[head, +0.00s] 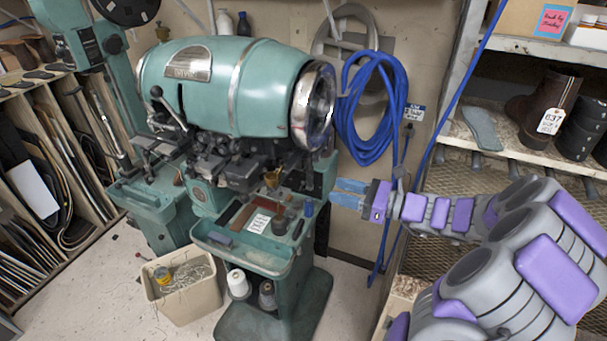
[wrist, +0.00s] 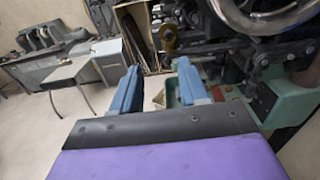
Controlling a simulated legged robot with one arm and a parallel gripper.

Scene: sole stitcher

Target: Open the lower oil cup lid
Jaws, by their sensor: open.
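The green sole stitcher (head: 225,85) stands in the middle of the head view. A small brass cup (head: 272,178), which looks like the lower oil cup, sits at its front below the big barrel. It also shows in the wrist view (wrist: 170,38), beyond the fingertips. Its lid is too small to make out. My gripper (head: 335,192) is at the machine's right side, right of the cup and apart from it. In the wrist view my blue fingers (wrist: 158,78) are spread with nothing between them.
A green tray (head: 255,252) with small items juts out below the cup. A bin (head: 183,290) stands on the floor at left. Blue hose (head: 367,110) hangs behind my gripper. Shelves (head: 515,165) with boots are at right. The handwheel (wrist: 265,15) is close at upper right.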

